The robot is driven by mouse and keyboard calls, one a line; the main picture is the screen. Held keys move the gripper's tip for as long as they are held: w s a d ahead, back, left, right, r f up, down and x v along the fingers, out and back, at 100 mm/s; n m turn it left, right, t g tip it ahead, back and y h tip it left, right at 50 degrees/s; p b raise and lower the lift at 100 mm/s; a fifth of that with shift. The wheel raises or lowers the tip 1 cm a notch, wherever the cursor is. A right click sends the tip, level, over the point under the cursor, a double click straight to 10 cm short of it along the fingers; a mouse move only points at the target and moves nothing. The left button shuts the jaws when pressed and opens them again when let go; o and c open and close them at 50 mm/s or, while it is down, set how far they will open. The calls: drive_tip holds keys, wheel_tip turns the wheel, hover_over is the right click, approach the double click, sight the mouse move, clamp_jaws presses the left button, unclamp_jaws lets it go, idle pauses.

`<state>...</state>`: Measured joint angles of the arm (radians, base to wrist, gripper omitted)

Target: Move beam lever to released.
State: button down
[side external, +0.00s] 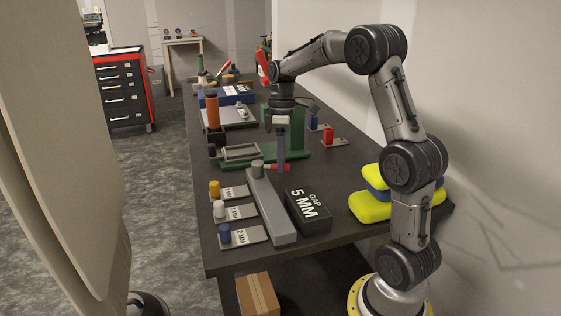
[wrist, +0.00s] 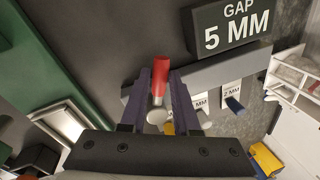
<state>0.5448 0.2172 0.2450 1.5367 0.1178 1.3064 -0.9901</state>
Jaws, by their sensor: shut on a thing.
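A long grey beam (side external: 270,208) lies on the dark bench. A lever with a red handle (side external: 279,168) and a round pale pivot knob (side external: 257,168) sits at its far end. In the side view the handle points right from the knob, across the beam's end. My gripper (side external: 281,166) reaches straight down onto the handle. In the wrist view the red handle (wrist: 160,72) is between the two dark fingers of my gripper (wrist: 161,80), which are shut on it. The beam (wrist: 215,68) passes beyond the fingers, and the pivot knob (wrist: 157,116) is partly hidden.
A black "GAP 5 MM" block (side external: 308,211) stands right of the beam. Several labelled plates with coloured knobs (side external: 240,236) lie left of it. Yellow and blue blocks (side external: 372,206) lie near my base.

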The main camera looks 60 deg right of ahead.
drive_tip(key=shift+w+d+r+n, duration=0.1)
drive_tip(key=shift+w+d+n, duration=0.1)
drive_tip(key=shift+n, duration=0.1)
drive_tip(key=c, duration=0.7)
unclamp_jaws()
drive_tip(key=shift+s, duration=0.1)
drive_tip(key=shift+o, duration=0.2)
wheel_tip(320, 180, up, 14)
drive_tip(key=w+d, duration=0.1)
drive_tip(key=d, duration=0.1)
drive_tip(key=shift+d+f, duration=0.15)
drive_tip(key=shift+f, duration=0.1)
drive_tip(key=shift+w, duration=0.1)
